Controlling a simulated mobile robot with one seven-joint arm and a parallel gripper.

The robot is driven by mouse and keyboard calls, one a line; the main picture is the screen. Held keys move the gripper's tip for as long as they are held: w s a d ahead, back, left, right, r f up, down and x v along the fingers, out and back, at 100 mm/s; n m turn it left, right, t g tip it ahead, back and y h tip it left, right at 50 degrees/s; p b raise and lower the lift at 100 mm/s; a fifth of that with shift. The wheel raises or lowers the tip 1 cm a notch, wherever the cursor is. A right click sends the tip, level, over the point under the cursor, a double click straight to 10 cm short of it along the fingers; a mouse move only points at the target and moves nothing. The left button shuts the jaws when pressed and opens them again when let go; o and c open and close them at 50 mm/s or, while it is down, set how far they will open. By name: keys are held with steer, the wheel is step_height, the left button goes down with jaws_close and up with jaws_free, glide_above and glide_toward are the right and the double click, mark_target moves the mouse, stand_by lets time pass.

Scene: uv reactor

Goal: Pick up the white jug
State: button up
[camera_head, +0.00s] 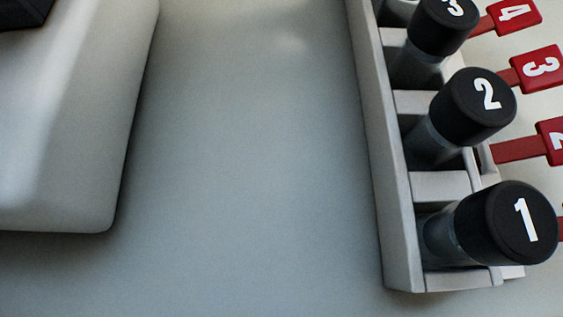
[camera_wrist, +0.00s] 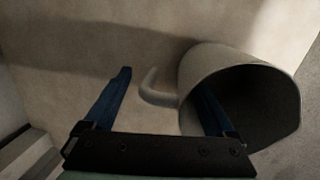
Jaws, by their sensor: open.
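The white jug (camera_wrist: 192,72) shows in the wrist view at the right of centre, its dark open mouth facing the camera. Its handle (camera_wrist: 150,92) points left. My gripper (camera_wrist: 162,79) is open, with two blue fingers. The handle appears in the gap between the fingers. The left finger is clear of the jug. The right finger overlaps the jug's rim and mouth; I cannot tell if it is inside the mouth or only in front of it. No contact can be made out. Neither the jug nor my gripper can be made out in the head view.
In the head view, a pale rack (camera_head: 401,240) holds black-capped vials (camera_head: 497,222) numbered 1, 2 and 3, with red numbered tags (camera_head: 543,67) beside it. A large white rounded body (camera_head: 65,120) stands at the left. The grey surface (camera_head: 245,150) between them is clear.

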steer(key=shift+r, duration=0.1)
steer(key=shift+c, duration=0.3)
jaws_close()
steer(key=shift+r, duration=0.1)
